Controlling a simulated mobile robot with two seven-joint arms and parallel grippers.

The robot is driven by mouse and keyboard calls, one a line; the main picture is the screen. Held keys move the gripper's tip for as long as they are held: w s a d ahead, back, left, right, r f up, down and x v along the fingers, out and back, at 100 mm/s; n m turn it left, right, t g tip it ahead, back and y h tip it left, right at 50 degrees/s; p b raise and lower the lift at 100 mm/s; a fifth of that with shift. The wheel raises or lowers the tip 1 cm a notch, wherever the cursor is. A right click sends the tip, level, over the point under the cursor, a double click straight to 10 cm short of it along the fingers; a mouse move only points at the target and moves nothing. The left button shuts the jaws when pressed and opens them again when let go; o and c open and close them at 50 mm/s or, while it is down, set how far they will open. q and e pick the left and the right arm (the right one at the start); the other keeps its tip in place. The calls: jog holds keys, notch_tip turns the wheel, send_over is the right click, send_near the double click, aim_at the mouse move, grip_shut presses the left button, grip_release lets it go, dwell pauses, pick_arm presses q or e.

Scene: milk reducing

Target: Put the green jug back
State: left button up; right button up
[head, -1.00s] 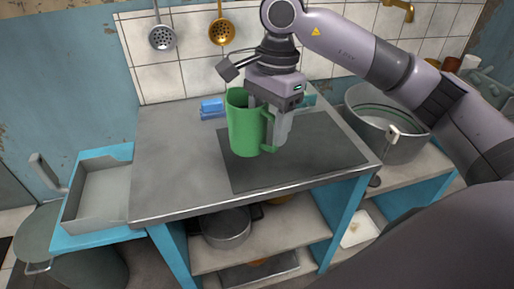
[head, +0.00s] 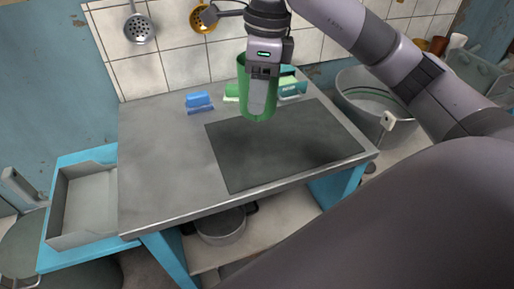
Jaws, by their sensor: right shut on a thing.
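The green jug (head: 243,74) is in the head view above the back part of the metal table (head: 165,160), upright. My right gripper (head: 262,95) comes down from above and is shut on the jug, covering much of its front. The jug's handle is hidden behind the gripper. The jug's base appears over the back edge of the dark mat (head: 285,150); I cannot tell whether it touches. My left gripper is not in view.
A blue item (head: 199,102) lies left of the jug, and green and teal items (head: 292,88) lie close behind and right of it. A large metal pot (head: 375,105) stands at the right. A grey tray (head: 85,205) sits at the left. The dark mat is bare.

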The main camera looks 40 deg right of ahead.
notch_tip(320, 180, down, 14)
jog(key=shift+f, duration=0.1)
dwell(0.4)
jog(key=shift+f+b, duration=0.2)
jog(key=shift+b, duration=0.15)
jog(key=o, duration=1.5)
jog(key=shift+r, duration=0.15)
